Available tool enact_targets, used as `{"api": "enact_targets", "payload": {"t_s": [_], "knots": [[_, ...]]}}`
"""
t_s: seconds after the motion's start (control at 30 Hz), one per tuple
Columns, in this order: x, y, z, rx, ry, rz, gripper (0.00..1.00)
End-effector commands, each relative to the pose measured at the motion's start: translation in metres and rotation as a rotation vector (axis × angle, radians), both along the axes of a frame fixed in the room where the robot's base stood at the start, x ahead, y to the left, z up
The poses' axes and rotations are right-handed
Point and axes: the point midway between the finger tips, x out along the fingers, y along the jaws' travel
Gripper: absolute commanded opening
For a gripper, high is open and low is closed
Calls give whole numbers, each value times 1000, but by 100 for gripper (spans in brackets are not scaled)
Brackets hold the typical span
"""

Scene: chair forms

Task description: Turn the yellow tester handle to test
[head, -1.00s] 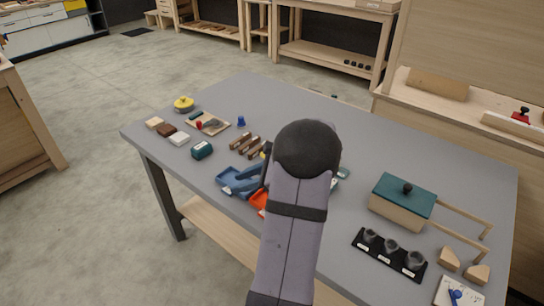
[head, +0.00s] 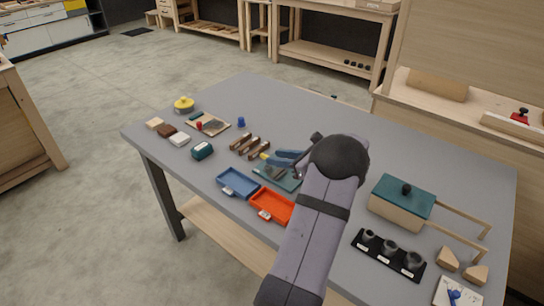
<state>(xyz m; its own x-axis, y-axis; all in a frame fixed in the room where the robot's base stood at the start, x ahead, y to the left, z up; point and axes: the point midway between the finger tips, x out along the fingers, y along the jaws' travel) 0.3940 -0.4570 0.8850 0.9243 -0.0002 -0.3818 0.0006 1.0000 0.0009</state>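Small grey parts sit on the plate, too small to make out. My arm hides the right side of the plate.
A blue tray (head: 238,192) and an orange tray (head: 290,212) lie in front of the plate. Brown wooden blocks (head: 243,142) lie to its left. A teal-lidded box (head: 403,186) and a black cup rack (head: 362,246) stand right.

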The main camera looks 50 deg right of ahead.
Motion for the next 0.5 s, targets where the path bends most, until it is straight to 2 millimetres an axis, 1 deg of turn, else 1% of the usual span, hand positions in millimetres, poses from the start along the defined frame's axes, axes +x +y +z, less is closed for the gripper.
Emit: {"api": "enact_targets", "payload": {"t_s": [0.03,0.2,0.33,0.5], "knots": [[7,1,-2,2,1,4,28],[23,1,-9,-1,1,3,28],[28,0,-12,-1,1,1,28],[30,0,-13,-1,1,0,28]]}}
